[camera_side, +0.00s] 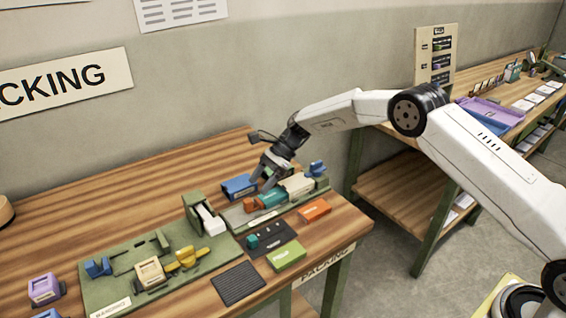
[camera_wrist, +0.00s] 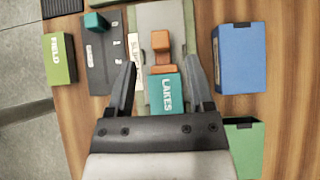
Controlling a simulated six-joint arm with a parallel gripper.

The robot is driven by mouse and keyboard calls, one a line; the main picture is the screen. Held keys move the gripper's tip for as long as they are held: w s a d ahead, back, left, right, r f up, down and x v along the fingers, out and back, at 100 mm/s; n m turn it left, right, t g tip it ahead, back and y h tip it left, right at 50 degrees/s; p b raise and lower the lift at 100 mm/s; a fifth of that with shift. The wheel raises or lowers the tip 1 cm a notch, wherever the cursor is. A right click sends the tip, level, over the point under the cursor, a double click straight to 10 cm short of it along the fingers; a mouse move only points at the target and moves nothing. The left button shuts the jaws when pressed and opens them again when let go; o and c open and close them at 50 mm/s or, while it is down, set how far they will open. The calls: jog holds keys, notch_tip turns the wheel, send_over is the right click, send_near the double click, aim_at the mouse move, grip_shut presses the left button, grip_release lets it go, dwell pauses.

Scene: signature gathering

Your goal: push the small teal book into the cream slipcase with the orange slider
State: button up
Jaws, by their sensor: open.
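My gripper (camera_side: 264,186) is open over the book. In the wrist view my gripper's fingers (camera_wrist: 161,64) flank the book and slider, holding nothing. The slipcase is hidden there.
A blue box (camera_side: 238,187) stands close beside the fixture, behind it. A blue piece (camera_side: 316,169) is at the fixture's far end. In front are an orange box (camera_side: 315,210), a dark board (camera_side: 275,237) and a green FIELD box (camera_side: 287,257). Another green fixture (camera_side: 125,282) lies left.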

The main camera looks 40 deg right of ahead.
aim_at(248, 200)
jog(key=shift+x, duration=3.2)
grip_shut()
